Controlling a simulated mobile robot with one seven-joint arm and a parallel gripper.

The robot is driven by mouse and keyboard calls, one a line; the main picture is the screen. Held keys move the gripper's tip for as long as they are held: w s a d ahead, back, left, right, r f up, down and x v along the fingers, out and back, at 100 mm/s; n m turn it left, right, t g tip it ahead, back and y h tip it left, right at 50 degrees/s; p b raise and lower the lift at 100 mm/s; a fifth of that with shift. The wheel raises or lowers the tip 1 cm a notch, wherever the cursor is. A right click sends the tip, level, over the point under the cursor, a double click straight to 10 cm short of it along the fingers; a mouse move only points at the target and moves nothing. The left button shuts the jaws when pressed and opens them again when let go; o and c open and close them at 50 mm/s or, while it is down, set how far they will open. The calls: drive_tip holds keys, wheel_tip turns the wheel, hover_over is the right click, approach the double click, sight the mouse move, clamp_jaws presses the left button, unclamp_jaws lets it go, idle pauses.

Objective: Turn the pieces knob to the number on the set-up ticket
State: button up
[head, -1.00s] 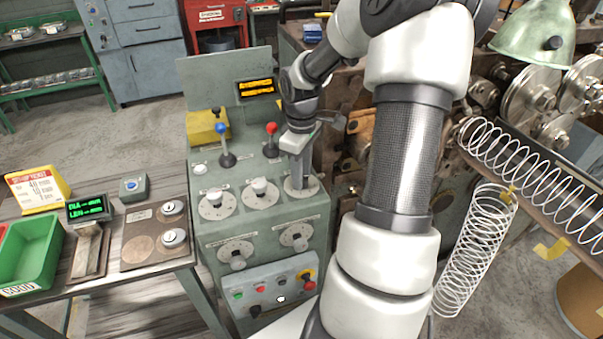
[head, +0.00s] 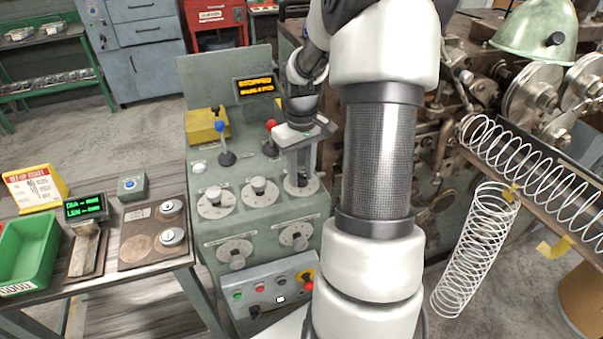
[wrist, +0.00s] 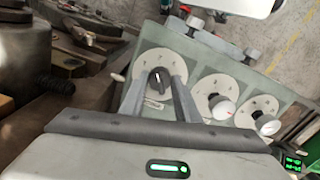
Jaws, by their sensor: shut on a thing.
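The pieces knob appears to be the dark knob (wrist: 158,79) with a white pointer line, on a pale numbered dial (wrist: 144,66) in the wrist view. In the head view this dial (head: 312,189) is the right one of the console's upper row, mostly behind my gripper (head: 300,178). In the wrist view my gripper (wrist: 159,84) has its two fingers shut on the dark knob, one on each side. The dial numbers are too small to read surely. The yellow-and-white set-up ticket (head: 36,188) stands on the left table; its last line, in pieces, is not clearly legible.
Two white-knobbed dials (head: 216,203) (head: 258,194) sit beside the gripped one. Blue and red levers (head: 222,130) (head: 270,127) rise behind. The orange display (head: 256,89) has two text lines. A green tray (head: 28,250) is on the table; the coiling machine (head: 500,90) stands right.

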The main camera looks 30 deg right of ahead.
sight(301, 174)
drive_tip(key=shift+m, duration=1.2)
drive_tip(key=o, duration=1)
drive_tip(key=shift+o, duration=0.2)
wheel_tip(301, 174, up, 18)
drive_tip(key=shift+f, duration=0.25)
